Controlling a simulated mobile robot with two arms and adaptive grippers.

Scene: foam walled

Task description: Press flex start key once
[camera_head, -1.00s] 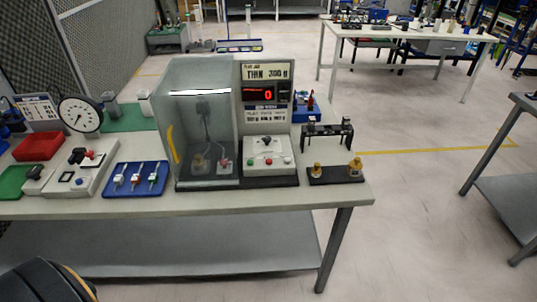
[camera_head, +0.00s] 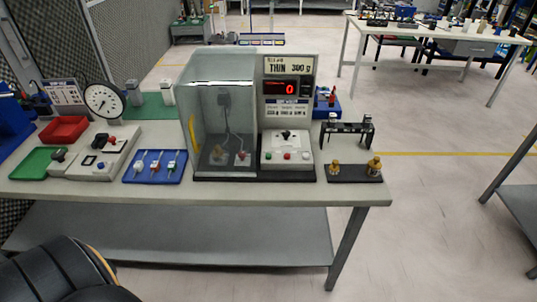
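A test machine (camera_head: 287,125) stands on the near workbench, with a clear enclosure (camera_head: 205,130) on its left half. Its panel carries a red digital display (camera_head: 289,89) that seems to read 0, under a label reading "THIN 300 g". Below is a light control box (camera_head: 287,150) with a dark knob or lever (camera_head: 286,134) on top. I cannot read which is the flex start key. Neither gripper is in view; a dark rounded part of mine shows at bottom left.
On the workbench (camera_head: 225,196) left of the machine are a blue tray (camera_head: 138,179) with small parts, a grey switch box (camera_head: 95,170), a dial gauge (camera_head: 103,100), and red (camera_head: 64,129) and green (camera_head: 35,162) trays. A black stand (camera_head: 353,176) with brass pieces is at right.

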